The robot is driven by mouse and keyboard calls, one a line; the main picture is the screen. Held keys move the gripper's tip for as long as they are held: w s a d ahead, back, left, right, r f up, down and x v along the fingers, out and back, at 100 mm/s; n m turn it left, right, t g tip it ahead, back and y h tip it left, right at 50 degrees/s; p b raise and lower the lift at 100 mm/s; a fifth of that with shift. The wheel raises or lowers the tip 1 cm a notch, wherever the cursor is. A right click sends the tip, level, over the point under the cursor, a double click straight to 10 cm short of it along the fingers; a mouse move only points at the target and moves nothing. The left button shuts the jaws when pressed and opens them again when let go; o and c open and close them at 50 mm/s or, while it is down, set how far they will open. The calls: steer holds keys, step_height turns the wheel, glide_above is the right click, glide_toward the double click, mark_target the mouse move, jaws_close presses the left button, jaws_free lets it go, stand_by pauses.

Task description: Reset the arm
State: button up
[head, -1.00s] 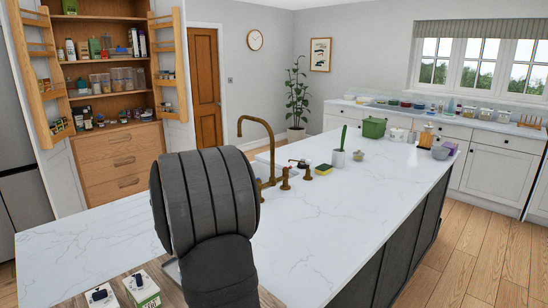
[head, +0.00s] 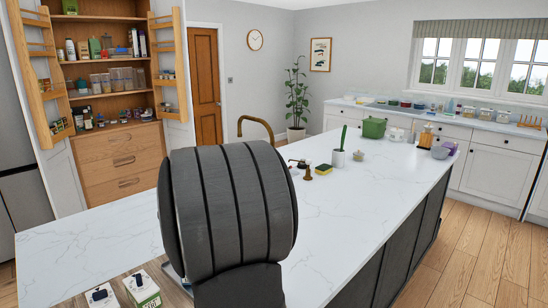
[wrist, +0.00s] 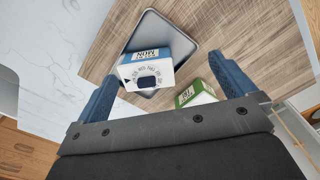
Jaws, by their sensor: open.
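My gripper (wrist: 162,70) shows in the wrist view with its two blue fingers spread wide and nothing between the pads. Below it, a white and blue box (wrist: 150,62) with a dark oval on its face sits on a grey tray-like plate (wrist: 182,32) on a wooden surface (wrist: 235,35). A white and green box (wrist: 190,95) stands beside it, partly hidden by the gripper's mount. In the head view my dark arm fills the lower middle and hides the gripper. Two small boxes, one white (head: 102,297) and one green and white (head: 142,291), show at the bottom left.
The white marble island (head: 90,235) is mostly clear. An open pantry (head: 115,80) is at the left.

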steer(key=s+a+n, duration=0.1)
steer(key=s+a, duration=0.1)
steer(key=a, duration=0.3)
steer(key=s+a+n, duration=0.1)
steer(key=s+a, duration=0.1)
steer(key=a, duration=0.3)
steer(key=s+a+n, duration=0.1)
steer(key=s+a, duration=0.2)
steer(key=a, duration=0.2)
steer(key=shift+s+a+f, duration=0.1)
steer(key=shift+a+f, duration=0.15)
steer(key=shift+f, duration=0.05)
steer(key=s+a+n, duration=0.2)
steer(key=s+a, duration=1)
steer(key=shift+a+f+n, duration=0.25)
steer(key=shift+f+n, duration=0.15)
steer(key=shift+m, duration=0.8)
steer(key=w+d, duration=0.6)
steer(key=w, duration=0.1)
steer(key=shift+w+d+r, duration=0.2)
steer(key=shift+w+d, duration=0.05)
steer(key=shift+d, duration=0.15)
steer(key=w+d+m, duration=0.1)
steer(key=w+d, duration=0.5)
steer(key=d, duration=0.2)
steer(key=shift+w+d+r+m, duration=0.2)
steer(key=shift+d+r+m, duration=0.1)
steer(key=shift+m, duration=0.1)
